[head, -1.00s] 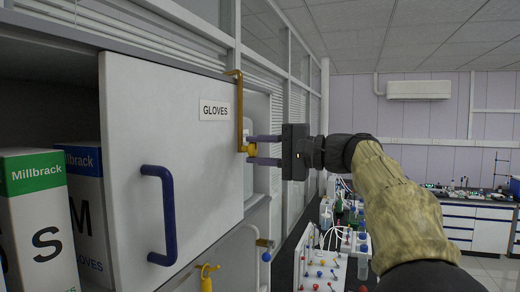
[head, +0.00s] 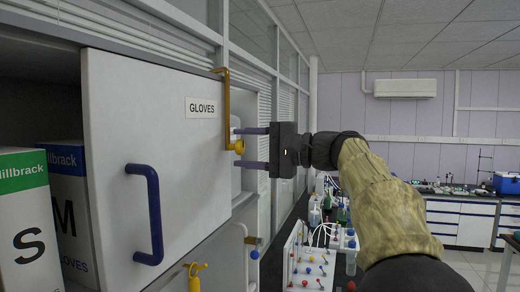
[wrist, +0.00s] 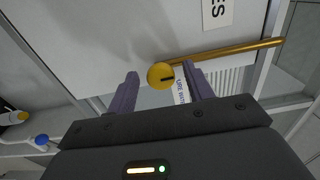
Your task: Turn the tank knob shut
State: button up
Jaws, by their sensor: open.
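A round yellow knob (head: 239,147) with a dark mark sits at the lower end of a brass-coloured bar (head: 227,110), by the edge of the white door. I cannot tell whether the bar is fixed to the knob. My gripper (head: 240,147) is open, with its two purple fingers reaching left, one above and one below the knob.
A white door labelled GLOVES (head: 150,140), with a blue handle (head: 150,215), fills the left beside glove boxes (head: 25,215). A yellow tap (head: 196,275) is below. A bench with bottles and coloured knobs (head: 312,262) stands beyond my arm. Open floor lies at right.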

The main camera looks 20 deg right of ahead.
jog(key=b+v, duration=0.4)
jog(key=v, duration=1.3)
jog(key=shift+s+d+b, duration=0.15)
jog(key=shift+d+b, duration=0.05)
jog(key=shift+b, duration=0.2)
jog(key=w+a+f+m+g+h+b, duration=0.1)
jog(key=w+a+f+m+h, duration=0.15)
jog(key=f, duration=0.75)
jog(key=w+a+f+m+h, duration=0.15)
jog(key=w+f, duration=0.25)
jog(key=f, duration=0.6)
jog(key=w+a+f+m+g+h+b, duration=0.1)
jog(key=w+a+f+h, duration=0.15)
jog(key=f, duration=0.75)
jog(key=s+a+f+n+g+h+b, duration=0.1)
jog(key=s+f+n, duration=0.3)
jog(key=f, duration=0.6)
jog(key=s+a+f+n+g+h+b, duration=0.1)
jog(key=s+a+f+n+g+h, duration=0.2)
jog(key=s+f, duration=0.5)
jog(key=s+a+f+n+g+h, duration=0.2)
jog(key=s+a+f+n+h, duration=0.2)
jog(key=f, duration=0.9)
jog(key=s+n, duration=0.1)
jog(key=s, duration=0.2)
jog(key=shift+f+b, duration=0.4)
